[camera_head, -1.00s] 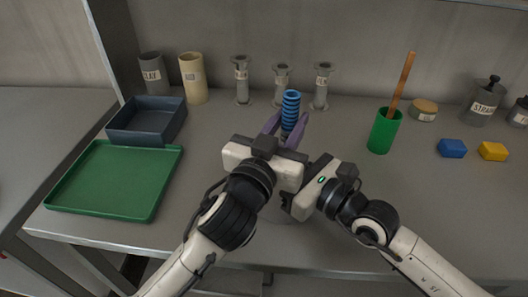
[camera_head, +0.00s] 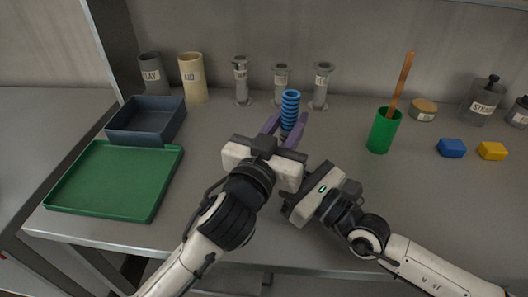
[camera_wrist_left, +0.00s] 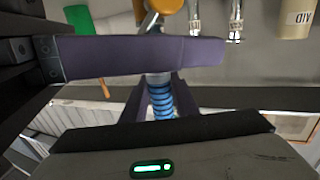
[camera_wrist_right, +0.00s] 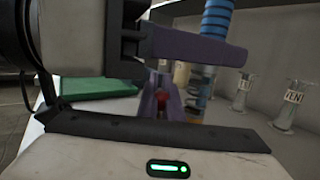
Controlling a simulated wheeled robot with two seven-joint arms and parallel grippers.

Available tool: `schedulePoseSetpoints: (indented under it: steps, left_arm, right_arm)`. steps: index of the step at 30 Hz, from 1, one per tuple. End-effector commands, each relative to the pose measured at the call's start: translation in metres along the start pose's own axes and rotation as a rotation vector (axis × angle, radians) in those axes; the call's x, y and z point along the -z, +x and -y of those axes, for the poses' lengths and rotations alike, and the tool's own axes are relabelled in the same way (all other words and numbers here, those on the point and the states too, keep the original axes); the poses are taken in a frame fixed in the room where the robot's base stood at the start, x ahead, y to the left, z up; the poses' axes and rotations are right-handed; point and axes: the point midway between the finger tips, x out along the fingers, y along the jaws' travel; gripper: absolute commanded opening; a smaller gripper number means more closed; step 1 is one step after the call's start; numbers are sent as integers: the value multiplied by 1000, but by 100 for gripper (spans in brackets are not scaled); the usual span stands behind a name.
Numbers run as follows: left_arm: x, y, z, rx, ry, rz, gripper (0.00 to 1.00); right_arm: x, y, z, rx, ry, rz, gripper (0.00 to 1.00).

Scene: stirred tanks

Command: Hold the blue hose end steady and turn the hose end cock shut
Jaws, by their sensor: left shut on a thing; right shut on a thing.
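The blue ribbed hose end (camera_head: 290,108) stands upright near the middle of the bench. It also shows in the left wrist view (camera_wrist_left: 162,100) and the right wrist view (camera_wrist_right: 216,18). My left gripper (camera_head: 287,126) has its purple fingers on either side of the hose end and is shut on it. My right gripper (camera_head: 303,190) is low beside it, its fingertips hidden in the head view behind the left gripper. In the right wrist view its purple fingers are close around a small red part (camera_wrist_right: 162,100), seemingly the cock's handle. The cock's body is mostly hidden.
A green tray (camera_head: 60,196) and a dark blue bin (camera_head: 147,137) lie left. A green cup (camera_head: 383,133) with a wooden handle stands right, near blue (camera_head: 452,148) and yellow (camera_head: 492,151) blocks. Grey stands (camera_head: 242,82) line the back. The bench front right is clear.

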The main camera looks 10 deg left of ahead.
Motion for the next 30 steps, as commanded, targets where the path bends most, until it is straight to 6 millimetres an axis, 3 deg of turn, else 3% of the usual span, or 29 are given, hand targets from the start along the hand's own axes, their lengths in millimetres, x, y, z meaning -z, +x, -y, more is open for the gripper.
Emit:
schedulePoseSetpoints:
  steps: [18,22,30]
  left_arm:
    - [-2,0,0,0,-1,5,2]
    - [-3,0,0,0,0,6,2]
    - [-3,0,0,1,1,6,2]
  right_arm:
    - [-2,-5,-1,-3,2,98,0]
    - [-2,-6,-1,-3,1,97,24]
    - [-1,-6,0,-1,1,96,25]
